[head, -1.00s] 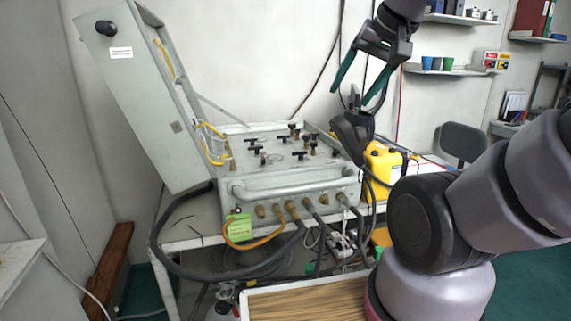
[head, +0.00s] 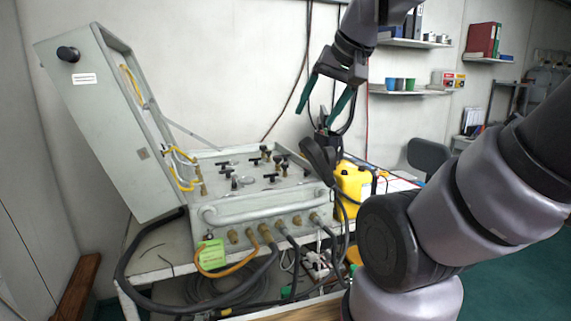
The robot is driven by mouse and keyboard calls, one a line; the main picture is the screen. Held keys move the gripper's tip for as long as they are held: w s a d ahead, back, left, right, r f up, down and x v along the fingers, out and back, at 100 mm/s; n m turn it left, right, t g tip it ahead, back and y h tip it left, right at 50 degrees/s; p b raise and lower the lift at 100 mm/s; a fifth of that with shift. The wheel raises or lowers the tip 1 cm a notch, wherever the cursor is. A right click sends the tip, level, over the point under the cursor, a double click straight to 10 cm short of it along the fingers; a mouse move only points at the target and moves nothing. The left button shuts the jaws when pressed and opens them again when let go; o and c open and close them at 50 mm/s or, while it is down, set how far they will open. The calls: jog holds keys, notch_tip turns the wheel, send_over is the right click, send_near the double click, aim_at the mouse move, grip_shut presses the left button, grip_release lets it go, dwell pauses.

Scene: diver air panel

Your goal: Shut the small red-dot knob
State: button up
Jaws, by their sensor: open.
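The grey air panel (head: 210,180) sits on the bench with its lid open, tilted up at the left. Several black-handled and brass knobs (head: 270,177) stand on its top face. They are too small here to tell which one carries a red dot. My gripper (head: 323,108) is open and empty, its two dark green fingers pointing down. It hangs in the air above and to the right of the panel, apart from the knobs.
Black and orange hoses leave brass fittings (head: 250,236) on the panel's front. A black handset-like object (head: 320,158) and a yellow case (head: 354,182) stand at the panel's right, below my gripper. Wall shelves (head: 412,92) are at the back right. The air above the panel is clear.

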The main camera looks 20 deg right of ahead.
jog(key=w+d+r+n+g, duration=0.1)
jog(key=w+n, duration=0.2)
jog(key=w, duration=1)
jog(key=n+g, duration=0.2)
jog(key=n, duration=0.5)
send_over(286, 164)
jog(key=s+d, duration=0.2)
jog(key=s, duration=0.1)
notch_tip(286, 164, down, 17)
jog(key=x, duration=1)
jog(key=shift+f, duration=0.45)
jog(key=shift+a, duration=0.1)
grip_shut()
